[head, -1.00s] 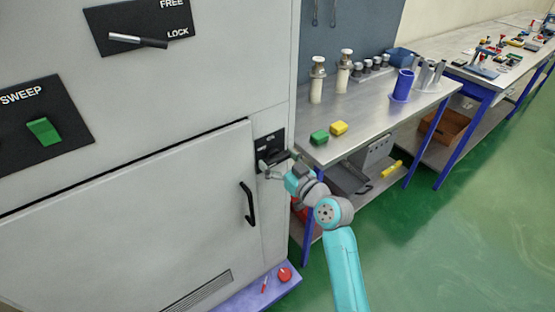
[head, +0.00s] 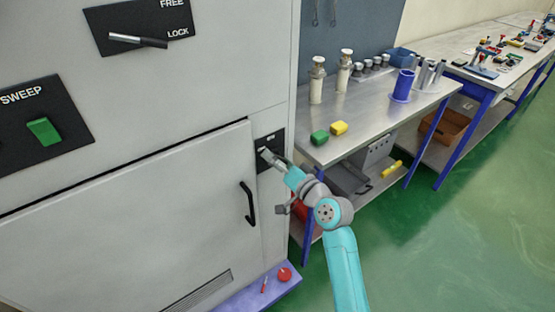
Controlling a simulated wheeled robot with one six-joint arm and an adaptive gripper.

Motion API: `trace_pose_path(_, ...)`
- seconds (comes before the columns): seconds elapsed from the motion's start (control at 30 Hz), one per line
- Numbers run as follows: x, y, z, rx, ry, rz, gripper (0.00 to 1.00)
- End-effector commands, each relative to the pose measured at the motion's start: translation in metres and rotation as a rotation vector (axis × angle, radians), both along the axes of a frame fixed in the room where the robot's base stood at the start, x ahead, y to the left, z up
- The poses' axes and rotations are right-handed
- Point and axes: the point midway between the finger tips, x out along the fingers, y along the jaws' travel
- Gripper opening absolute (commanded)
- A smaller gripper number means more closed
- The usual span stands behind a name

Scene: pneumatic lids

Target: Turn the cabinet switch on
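The cabinet switch sits on a small black panel (head: 264,163) at the right edge of the grey cabinet front, right of the door's black handle (head: 248,203). The switch knob itself is mostly hidden by my gripper. My gripper (head: 267,155) is at the panel, close to or touching the switch, reaching in from the lower right. Its fingers are too small to tell whether they are open or shut. Part of the white lettering shows at the panel's top; the switch's position cannot be told.
A black FREE/LOCK panel (head: 138,25) with a silver lever and a SWEEP panel (head: 40,130) with a green switch are to the left. Green floor is clear at right.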

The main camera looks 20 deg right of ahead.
Motion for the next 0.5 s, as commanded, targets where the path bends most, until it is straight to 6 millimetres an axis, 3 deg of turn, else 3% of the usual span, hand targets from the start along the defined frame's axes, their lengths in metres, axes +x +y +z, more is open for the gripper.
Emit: trace_pose_path(0.5, -0.0001, -0.0004, -0.0006, 0.453, 0.148, -0.001, 0.53)
